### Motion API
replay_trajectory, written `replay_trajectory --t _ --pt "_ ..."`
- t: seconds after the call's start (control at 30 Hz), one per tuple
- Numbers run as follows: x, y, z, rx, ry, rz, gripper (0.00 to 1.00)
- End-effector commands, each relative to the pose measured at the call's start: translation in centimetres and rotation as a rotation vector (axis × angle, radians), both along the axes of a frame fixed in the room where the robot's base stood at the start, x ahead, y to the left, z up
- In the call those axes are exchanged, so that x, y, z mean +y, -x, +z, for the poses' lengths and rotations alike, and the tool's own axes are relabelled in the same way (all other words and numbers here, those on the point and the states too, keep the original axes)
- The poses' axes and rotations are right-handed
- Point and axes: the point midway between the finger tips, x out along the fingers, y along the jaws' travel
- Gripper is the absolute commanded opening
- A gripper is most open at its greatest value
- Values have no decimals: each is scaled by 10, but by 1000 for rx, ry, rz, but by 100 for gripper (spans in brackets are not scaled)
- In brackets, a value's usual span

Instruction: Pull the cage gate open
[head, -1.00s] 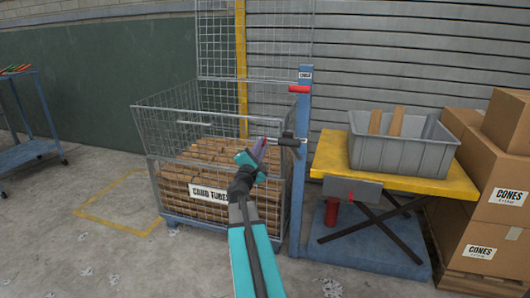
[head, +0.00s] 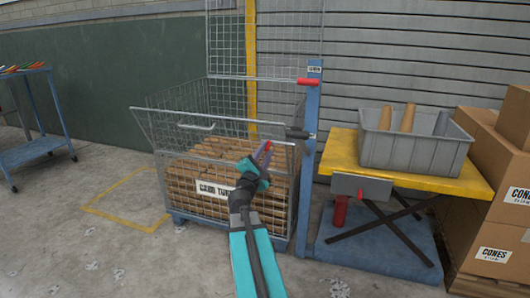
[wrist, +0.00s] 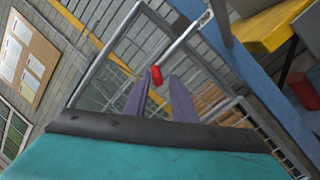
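The wire cage (head: 165,185) holds stacked brown tubes (head: 215,165) behind a label. Its front mesh panel has a metal pull handle (head: 195,126) near the top left. I cannot tell which panel is the gate, but the front looks closed across its lower part. My gripper (head: 266,152) is in front of the cage's upper right corner, near the blue post (head: 312,150). In the wrist view its two purple fingers (wrist: 158,82) stand apart. A red knob (wrist: 157,76) on a metal bar shows between or just beyond the fingertips; contact is unclear.
A yellow-topped lift table (head: 430,182) with a grey bin (head: 415,148) stands right of the post. Cardboard boxes (head: 495,200) are stacked at far right. A blue cart (head: 35,150) stands at left. A red lever (head: 308,81) sticks out high on the post.

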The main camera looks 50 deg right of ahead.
Motion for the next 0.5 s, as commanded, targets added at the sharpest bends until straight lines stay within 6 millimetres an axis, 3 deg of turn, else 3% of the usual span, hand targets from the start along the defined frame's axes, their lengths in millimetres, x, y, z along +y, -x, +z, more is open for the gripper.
replay_trajectory --t 0.5 --pt "0 0 2 -1 5 -2 31"
